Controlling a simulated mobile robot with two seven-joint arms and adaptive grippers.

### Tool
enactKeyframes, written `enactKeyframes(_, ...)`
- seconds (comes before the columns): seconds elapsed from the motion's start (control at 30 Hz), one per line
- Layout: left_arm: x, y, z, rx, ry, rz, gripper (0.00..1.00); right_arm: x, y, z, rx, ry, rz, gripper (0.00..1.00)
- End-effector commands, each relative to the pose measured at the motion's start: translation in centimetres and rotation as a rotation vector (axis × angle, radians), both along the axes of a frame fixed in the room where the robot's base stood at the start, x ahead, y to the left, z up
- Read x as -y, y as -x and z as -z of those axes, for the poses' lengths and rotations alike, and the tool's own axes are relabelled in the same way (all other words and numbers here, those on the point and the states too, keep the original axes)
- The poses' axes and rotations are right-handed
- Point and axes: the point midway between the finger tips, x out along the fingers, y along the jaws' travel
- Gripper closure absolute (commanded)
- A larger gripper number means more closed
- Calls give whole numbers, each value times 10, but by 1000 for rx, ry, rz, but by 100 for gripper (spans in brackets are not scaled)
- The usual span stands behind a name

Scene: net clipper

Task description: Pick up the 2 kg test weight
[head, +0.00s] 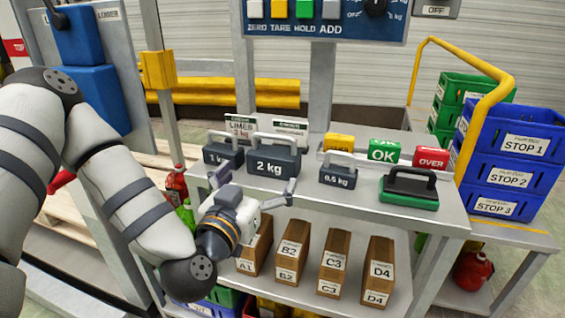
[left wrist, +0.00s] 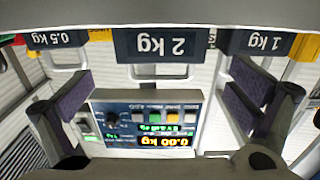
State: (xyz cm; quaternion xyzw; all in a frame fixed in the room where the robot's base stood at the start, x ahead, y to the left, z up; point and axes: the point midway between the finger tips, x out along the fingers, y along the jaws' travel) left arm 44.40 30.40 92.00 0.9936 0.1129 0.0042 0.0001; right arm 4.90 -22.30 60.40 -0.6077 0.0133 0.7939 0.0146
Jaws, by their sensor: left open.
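The 2 kg test weight (head: 275,166) is a dark block with a light grey handle. It stands upright on the grey shelf (head: 440,218) between the 1 kg weight (head: 222,154) and the 0.5 kg weight (head: 337,178). My left gripper (head: 253,181) is open and empty in front of the 2 kg weight, its fingers spread wide. In the left wrist view, which is upside down, the 2 kg weight (left wrist: 172,44) is at the top centre, between and beyond the two fingers (left wrist: 163,88). My right gripper is not in view.
A green block with a black handle (head: 408,188) stands to the right. Yellow, green OK (head: 383,150) and red OVER (head: 431,156) blocks stand behind. Labelled brown boxes (head: 334,259) fill the lower shelf. A scale display (left wrist: 145,125) is behind. Blue crates (head: 508,178) stand far right.

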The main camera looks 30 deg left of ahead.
Motion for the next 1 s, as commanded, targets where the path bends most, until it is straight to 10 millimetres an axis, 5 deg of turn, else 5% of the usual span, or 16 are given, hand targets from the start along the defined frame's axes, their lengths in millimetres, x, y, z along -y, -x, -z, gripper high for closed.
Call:
enactKeyframes(0.5, -20, -83, 0, -8, 0, 1, 0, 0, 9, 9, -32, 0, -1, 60)
enactKeyframes(0.73, -20, -87, -2, -7, 1, 3, 0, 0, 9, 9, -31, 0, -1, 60)
enactKeyframes(1.0, -20, -86, -2, -7, 1, 3, 59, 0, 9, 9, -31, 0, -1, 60)
